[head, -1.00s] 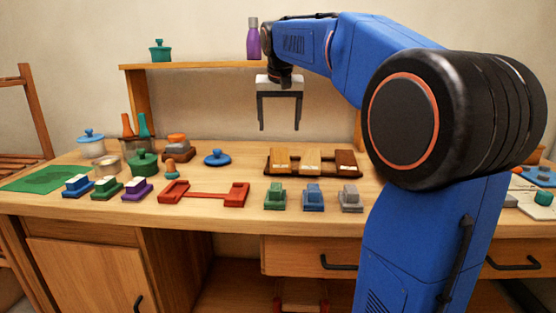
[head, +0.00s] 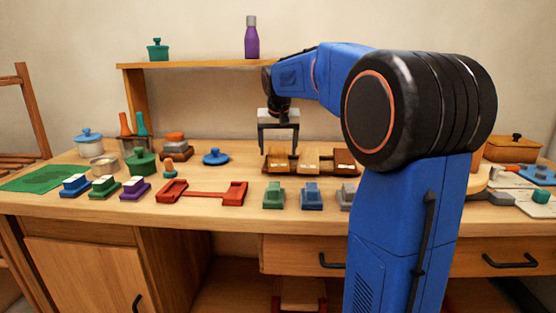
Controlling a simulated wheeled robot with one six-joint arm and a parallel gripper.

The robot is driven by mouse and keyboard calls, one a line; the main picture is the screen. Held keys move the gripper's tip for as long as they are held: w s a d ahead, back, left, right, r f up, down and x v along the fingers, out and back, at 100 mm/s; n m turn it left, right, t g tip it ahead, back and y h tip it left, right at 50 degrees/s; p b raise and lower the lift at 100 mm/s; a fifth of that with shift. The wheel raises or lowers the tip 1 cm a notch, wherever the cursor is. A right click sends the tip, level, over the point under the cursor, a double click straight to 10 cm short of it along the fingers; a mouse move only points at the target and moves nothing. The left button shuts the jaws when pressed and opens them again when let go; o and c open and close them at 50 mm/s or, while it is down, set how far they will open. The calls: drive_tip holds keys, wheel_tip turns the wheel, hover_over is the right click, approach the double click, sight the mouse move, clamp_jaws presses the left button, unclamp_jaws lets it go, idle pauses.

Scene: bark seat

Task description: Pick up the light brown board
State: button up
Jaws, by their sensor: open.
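Three boards stand side by side in a dark rack (head: 327,172) on the workbench. The left one is a golden-brown board (head: 278,163), the middle one a paler, light brown board (head: 308,159), and the right one a dark brown board (head: 344,160). Each has a small pale label low on its front. My gripper (head: 278,150) is open and points down, with its two dark fingers at the left board's upper part, one toward each side. Whether the fingers are around the board or in front of it I cannot tell. Nothing is visibly held.
A blue lid (head: 216,157) lies left of the rack. A red frame (head: 202,193) and green (head: 274,195) and blue (head: 312,196) blocks stand in front. A shelf (head: 195,65) behind carries a purple bottle (head: 252,39). My arm hides the bench to the right.

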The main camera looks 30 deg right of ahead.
drive_tip(key=shift+x, duration=1.25)
drive_tip(key=c, duration=1.3)
drive_tip(key=shift+r, duration=0.15)
